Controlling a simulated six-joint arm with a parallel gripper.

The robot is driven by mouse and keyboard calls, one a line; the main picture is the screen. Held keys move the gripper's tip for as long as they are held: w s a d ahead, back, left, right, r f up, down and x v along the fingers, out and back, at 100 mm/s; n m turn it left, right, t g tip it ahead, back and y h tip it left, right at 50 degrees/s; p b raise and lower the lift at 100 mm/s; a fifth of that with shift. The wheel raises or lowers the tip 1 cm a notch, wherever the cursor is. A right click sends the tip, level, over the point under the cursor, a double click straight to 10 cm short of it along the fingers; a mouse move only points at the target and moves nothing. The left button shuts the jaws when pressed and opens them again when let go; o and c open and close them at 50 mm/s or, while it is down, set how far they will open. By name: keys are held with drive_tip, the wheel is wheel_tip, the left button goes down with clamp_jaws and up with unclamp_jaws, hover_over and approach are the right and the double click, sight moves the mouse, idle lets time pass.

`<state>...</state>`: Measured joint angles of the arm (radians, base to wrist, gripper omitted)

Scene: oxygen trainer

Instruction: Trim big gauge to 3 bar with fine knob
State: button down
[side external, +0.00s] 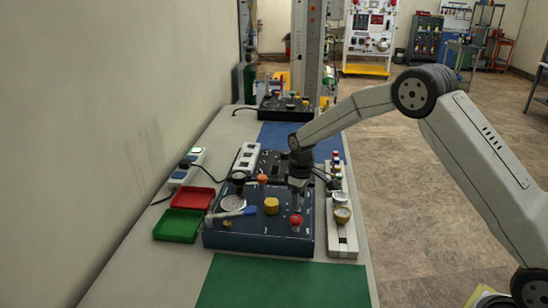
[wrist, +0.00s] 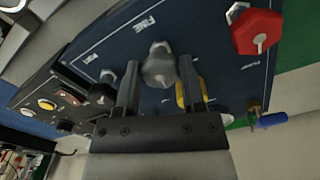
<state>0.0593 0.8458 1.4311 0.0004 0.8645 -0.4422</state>
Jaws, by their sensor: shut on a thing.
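The fine knob (wrist: 160,68) is grey and sits on the dark blue panel beside the printed word FINE. In the wrist view my gripper (wrist: 158,76) has one finger on each side of it and is shut on it. In the side view my gripper (side external: 298,196) points down over the right part of the trainer panel (side external: 250,243); the knob is hidden there. A round pale dial (side external: 233,202), which looks like the big gauge, is at the panel's left. Its needle and reading are too small to tell.
A red knob (side external: 296,220) and a yellow knob (side external: 271,206) stand close to my gripper.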

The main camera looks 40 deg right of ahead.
drive_tip(key=m, duration=0.4)
drive_tip(key=shift+a, duration=0.1)
drive_tip(key=shift+m, duration=1.6)
drive_tip(key=shift+c, duration=1)
unclamp_jaws()
drive_tip(key=shift+r, duration=0.15)
drive_tip(key=shift+r, duration=3.8)
drive_tip(key=shift+s, duration=0.1)
